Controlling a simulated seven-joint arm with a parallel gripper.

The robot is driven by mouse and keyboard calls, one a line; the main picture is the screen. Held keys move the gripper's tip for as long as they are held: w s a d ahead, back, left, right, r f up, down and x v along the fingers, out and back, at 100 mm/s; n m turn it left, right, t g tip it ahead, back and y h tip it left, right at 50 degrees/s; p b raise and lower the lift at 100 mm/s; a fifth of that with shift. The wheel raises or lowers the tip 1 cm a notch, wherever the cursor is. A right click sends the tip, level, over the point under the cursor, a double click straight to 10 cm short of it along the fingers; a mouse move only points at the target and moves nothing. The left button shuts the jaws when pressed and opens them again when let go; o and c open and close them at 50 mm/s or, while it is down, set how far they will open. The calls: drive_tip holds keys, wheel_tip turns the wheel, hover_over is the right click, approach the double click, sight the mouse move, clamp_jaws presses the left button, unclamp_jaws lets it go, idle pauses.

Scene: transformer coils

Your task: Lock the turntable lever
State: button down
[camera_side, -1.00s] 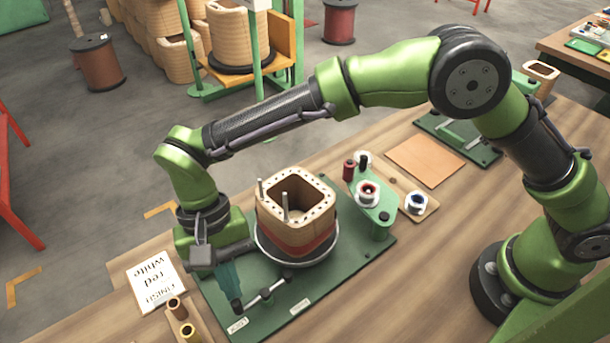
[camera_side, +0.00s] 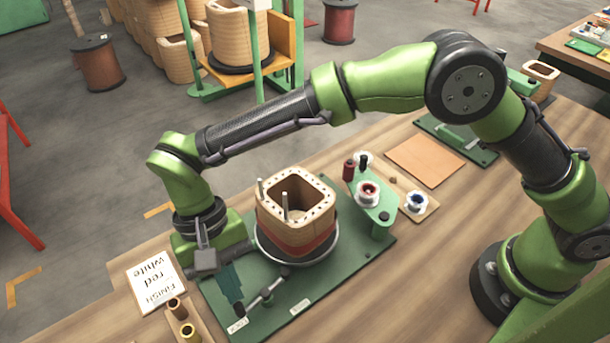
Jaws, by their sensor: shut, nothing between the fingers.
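The turntable lever (camera_side: 268,292) is a silver bar with black ends on the front of the green base plate (camera_side: 341,253). Its lower-left black knob (camera_side: 238,308) lies close to one small white label (camera_side: 238,325). A second label (camera_side: 299,307) sits further right; I cannot read either surely. The round turntable (camera_side: 321,252) carries a tan and red coil form (camera_side: 297,216) with two upright pins. My gripper (camera_side: 213,260) is shut and empty, left of the coil form and above and left of the lever. Its fingertips are not clear. A dark teal patch shows between it and the lever.
A white card (camera_side: 155,281) and a wooden holder with small spools (camera_side: 185,320) lie at the front left. A green arm with spools (camera_side: 371,200) stands right of the coil form.

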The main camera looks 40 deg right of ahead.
drive_tip(key=shift+s+f+n, duration=0.2)
drive_tip(key=shift+s+n, duration=0.15)
drive_tip(key=shift+n, duration=0.15)
idle(2.1)
drive_tip(key=v, duration=1)
drive_tip(key=shift+r, duration=0.2)
drive_tip(key=shift+w+d, duration=0.1)
drive_tip(key=shift+w, duration=0.05)
